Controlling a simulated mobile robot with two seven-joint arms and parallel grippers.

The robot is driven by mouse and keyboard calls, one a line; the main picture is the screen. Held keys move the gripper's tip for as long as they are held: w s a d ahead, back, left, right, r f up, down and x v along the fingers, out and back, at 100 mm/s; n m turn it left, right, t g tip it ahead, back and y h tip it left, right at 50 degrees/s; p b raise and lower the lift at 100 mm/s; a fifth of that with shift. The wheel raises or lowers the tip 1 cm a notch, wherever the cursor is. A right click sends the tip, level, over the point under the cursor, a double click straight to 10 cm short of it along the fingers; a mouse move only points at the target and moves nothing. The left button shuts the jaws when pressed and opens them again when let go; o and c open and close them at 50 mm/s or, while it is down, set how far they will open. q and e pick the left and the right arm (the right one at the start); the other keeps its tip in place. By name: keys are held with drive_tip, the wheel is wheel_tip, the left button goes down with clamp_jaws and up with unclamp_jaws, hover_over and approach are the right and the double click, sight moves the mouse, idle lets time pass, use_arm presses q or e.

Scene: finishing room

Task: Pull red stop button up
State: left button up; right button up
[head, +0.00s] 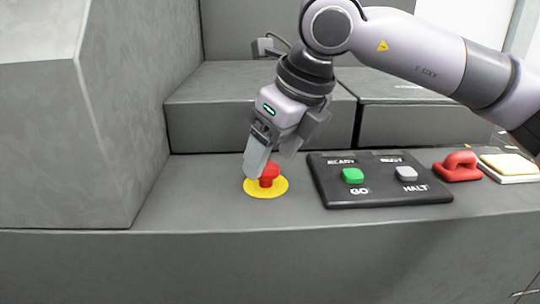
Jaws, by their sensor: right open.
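The red stop button (267,178) stands on a round yellow base (254,187) on the grey machine's ledge. My right gripper (268,168) points down at the button. It is open, with one finger at the button's left side and the other behind and to its right. I cannot tell whether the fingers touch the button. The finger partly hides the button's left side. My left gripper does not show.
A black panel (330,192) with a green GO button (353,176) and a grey HALT button (406,174) lies right of the stop button. Further right are a red handle (458,168) and a pale yellow pad (508,165). A tall grey block (75,140) rises at the left.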

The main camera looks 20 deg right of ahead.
drive_tip(key=shift+x, duration=0.75)
clamp_jaws()
drive_tip(key=shift+r, duration=0.8)
unclamp_jaws()
drive_tip(key=v, duration=0.7)
